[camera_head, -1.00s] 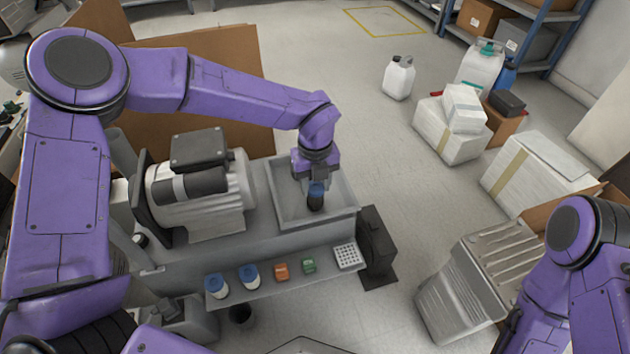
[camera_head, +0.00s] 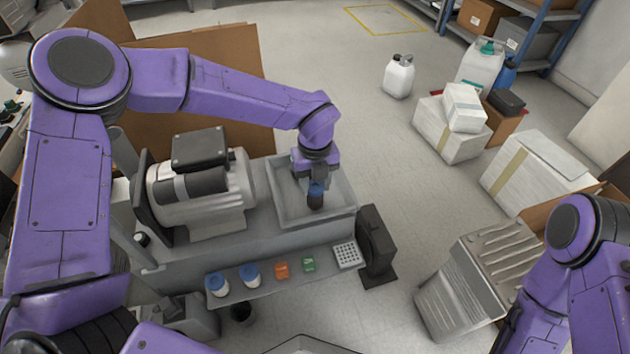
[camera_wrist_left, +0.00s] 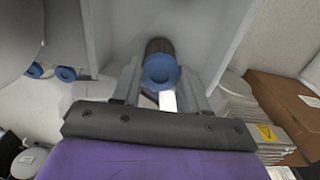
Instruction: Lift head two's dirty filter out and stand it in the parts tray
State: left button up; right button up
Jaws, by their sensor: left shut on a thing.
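The dirty filter (camera_head: 315,201) has a dark body and a blue cap. It is upright inside the grey parts tray (camera_head: 351,205), at or just above the tray floor; I cannot tell if it touches. My left gripper (camera_head: 316,186) is over the tray, pointing down, shut on the filter. In the left wrist view the blue cap (camera_wrist_left: 160,72) shows between the two fingers (camera_wrist_left: 160,88), with the dark body beyond it. The compressor head (camera_head: 200,190) stands left of the tray. My right gripper is out of view; only its arm shows at the right.
On the front ledge are two white, blue-topped pieces (camera_head: 250,275), an orange block (camera_head: 282,270), a green block (camera_head: 308,264) and a white perforated block (camera_head: 347,255). A dark box (camera_head: 376,240) stands right of the bench.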

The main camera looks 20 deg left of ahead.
pick_arm(q)
jog(key=shift+f, duration=0.25)
dwell(0.5)
jog(key=o, duration=1.6)
notch_tip(320, 180, up, 7)
jog(key=p, duration=0.7)
